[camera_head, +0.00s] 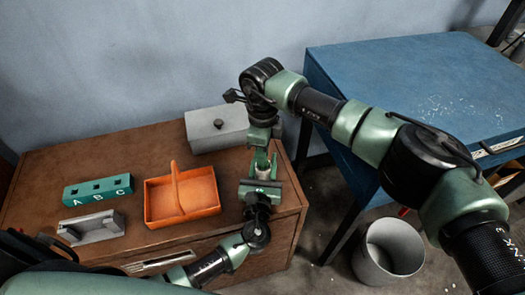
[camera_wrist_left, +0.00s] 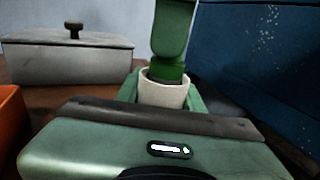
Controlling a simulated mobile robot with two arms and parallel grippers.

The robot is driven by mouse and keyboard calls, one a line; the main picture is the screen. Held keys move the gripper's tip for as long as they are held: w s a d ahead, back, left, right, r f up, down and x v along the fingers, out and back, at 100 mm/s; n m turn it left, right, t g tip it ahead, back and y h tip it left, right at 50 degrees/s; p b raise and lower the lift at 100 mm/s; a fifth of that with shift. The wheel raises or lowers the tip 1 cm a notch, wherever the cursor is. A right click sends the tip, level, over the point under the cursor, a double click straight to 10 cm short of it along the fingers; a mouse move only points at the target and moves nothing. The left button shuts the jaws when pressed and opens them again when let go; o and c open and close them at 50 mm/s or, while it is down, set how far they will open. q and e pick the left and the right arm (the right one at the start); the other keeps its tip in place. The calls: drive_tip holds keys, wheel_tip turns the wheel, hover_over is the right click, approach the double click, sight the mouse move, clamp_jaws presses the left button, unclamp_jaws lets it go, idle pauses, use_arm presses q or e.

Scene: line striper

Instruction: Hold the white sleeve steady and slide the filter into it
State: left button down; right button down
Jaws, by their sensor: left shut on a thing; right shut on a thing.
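The white sleeve (camera_wrist_left: 163,95) stands upright between the green fingers of my left gripper (camera_head: 262,178), which is shut on it. In the head view the sleeve (camera_head: 263,170) shows only as a small pale patch between the two grippers. My right gripper (camera_head: 263,156) comes from above and behind and is shut on the filter. In the left wrist view a dark green round part, seemingly the filter (camera_wrist_left: 167,74), is at the sleeve's mouth below a green finger. Its lower end is hidden by the sleeve's rim, and I cannot tell how deep it sits.
An orange basket (camera_head: 158,204) with a handle stands on the brown cabinet, left of the grippers. A green block marked A, B, C (camera_head: 98,190), a grey holder (camera_head: 92,229) and a grey lidded box (camera_head: 215,130) stand around it. A blue table (camera_head: 400,75) and grey bin (camera_head: 388,252) are right.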

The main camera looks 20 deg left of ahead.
drive_tip(key=shift+f, duration=0.25)
drive_tip(key=c, duration=0.9)
unclamp_jaws()
drive_tip(key=shift+c, duration=0.2)
drive_tip(key=shift+r, duration=0.1)
drive_tip(key=shift+r, duration=3.45)
use_arm(q)
drive_tip(key=c, duration=0.8)
unclamp_jaws()
